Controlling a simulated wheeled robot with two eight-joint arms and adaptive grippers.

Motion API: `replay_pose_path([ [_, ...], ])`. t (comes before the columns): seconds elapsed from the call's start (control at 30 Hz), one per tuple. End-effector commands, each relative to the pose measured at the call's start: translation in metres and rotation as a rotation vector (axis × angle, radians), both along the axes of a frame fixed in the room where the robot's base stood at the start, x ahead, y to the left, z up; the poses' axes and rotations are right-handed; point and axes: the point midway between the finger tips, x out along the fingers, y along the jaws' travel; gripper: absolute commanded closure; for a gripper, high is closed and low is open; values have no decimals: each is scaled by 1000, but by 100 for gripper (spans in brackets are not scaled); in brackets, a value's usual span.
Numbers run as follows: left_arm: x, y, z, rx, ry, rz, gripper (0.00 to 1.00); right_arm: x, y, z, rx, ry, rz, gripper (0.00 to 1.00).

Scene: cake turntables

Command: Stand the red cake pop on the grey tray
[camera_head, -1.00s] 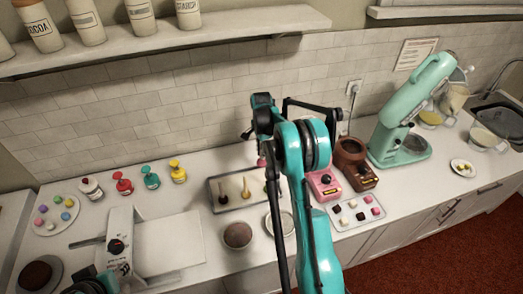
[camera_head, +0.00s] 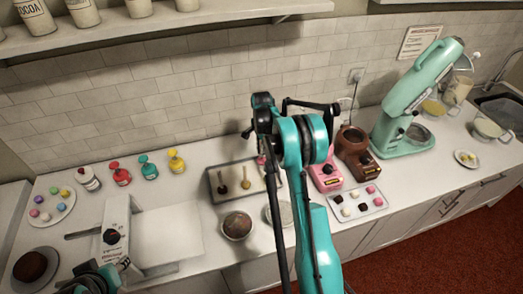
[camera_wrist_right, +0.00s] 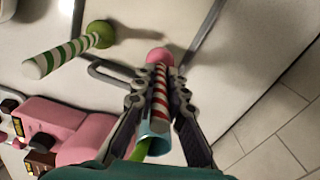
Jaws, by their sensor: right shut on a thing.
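The red cake pop (camera_wrist_right: 158,56) has a pink ball and a red-and-white striped stick. My right gripper (camera_wrist_right: 160,88) is shut on its stick, with the ball end pointing away from the wrist camera. In the head view a bit of pink (camera_head: 261,160) shows beside my right arm. A green cake pop (camera_wrist_right: 100,34) with a striped stick shows in the wrist view. Whether the red ball touches the tray cannot be told.
A chocolate-brown bowl (camera_head: 237,225) stands in front of the tray. Pink (camera_head: 325,176) and brown (camera_head: 354,150) machines stand to its right, near a tray of small sweets (camera_head: 376,205). Sauce bottles (camera_head: 148,168) stand to the left. A mint mixer (camera_head: 408,110) is farther right.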

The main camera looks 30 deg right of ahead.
Motion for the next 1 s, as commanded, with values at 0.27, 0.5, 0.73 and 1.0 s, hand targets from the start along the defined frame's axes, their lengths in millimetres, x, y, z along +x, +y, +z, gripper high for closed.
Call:
replay_pose_path([
  [0.27, 0, 0, -5, 0, 0, 0, 60, 0, 0, -5, 0, 0, 0, 100],
  [0.5, 0, 0, -13, 0, 0, 0, 60, 0, 0, -14, 0, 0, 0, 100],
  [0.73, 0, 0, -11, 0, 0, 0, 60, 0, 0, -12, 0, 0, 0, 83],
  [1.0, 0, 0, -11, 0, 0, 0, 60, 0, 0, -12, 0, 0, 0, 64],
])
